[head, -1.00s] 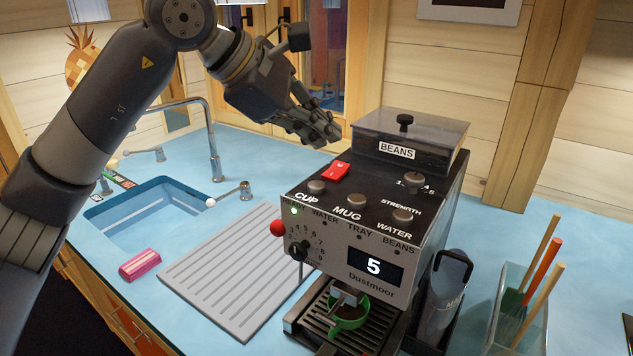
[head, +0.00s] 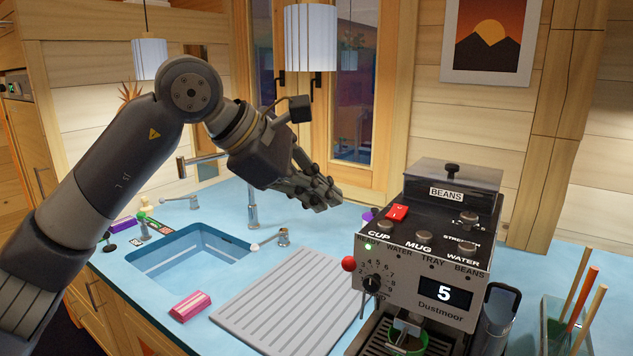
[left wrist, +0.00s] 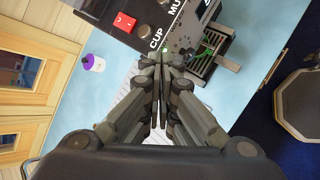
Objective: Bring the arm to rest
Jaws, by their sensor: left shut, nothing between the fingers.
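My left arm comes in from the left in the head view. Its gripper (head: 322,192) is shut and empty, held in the air over the counter, behind and to the left of the coffee machine's top. In the left wrist view the closed fingers (left wrist: 162,65) point towards the machine. The coffee machine (head: 405,268) stands on the blue counter, its display reading 5 and a green light lit. A green cup (head: 410,342) sits below its spout, cut off by the lower picture edge. My right gripper is in neither view.
A sink (head: 190,258) with a tap and a ribbed drainboard (head: 285,305) lie left of the machine. A pink sponge (head: 190,306) lies by the sink. A clear bin (head: 560,325) with sticks stands at right. A purple-topped white bottle (left wrist: 93,62) shows in the left wrist view.

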